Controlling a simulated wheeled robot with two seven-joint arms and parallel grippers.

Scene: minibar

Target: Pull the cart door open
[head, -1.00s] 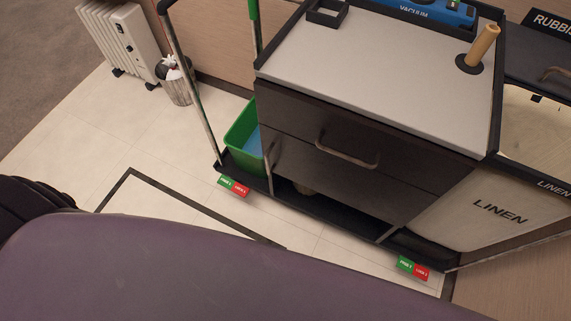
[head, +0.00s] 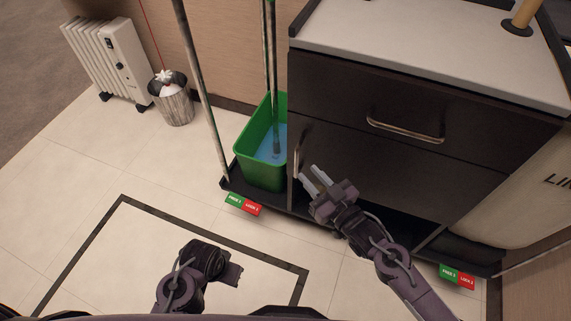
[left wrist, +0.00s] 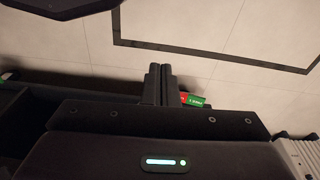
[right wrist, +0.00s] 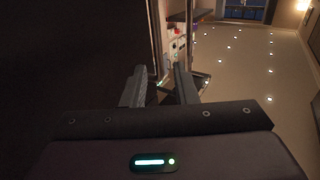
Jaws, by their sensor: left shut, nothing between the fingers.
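The cart door (head: 390,175) is the dark lower front panel of the cart, and it looks closed. Its upright metal handle (head: 297,160) is at the panel's left edge. My right gripper (head: 311,174) is in front of the door with its fingers apart, tips close to the handle's lower end. In the right wrist view its fingers (right wrist: 162,72) are also apart; I cannot tell whether the handle lies between them. My left arm's end (head: 205,262) is low over the floor, away from the cart. In the left wrist view the left fingers (left wrist: 160,70) are together and empty.
A drawer (head: 430,95) with a horizontal handle is above the door. A green bucket (head: 262,160) with a mop stands left of it on the cart base. A LINEN bag (head: 520,200) hangs at right. A radiator (head: 105,60) and wastebasket (head: 173,103) stand farther left. Floor in front is open.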

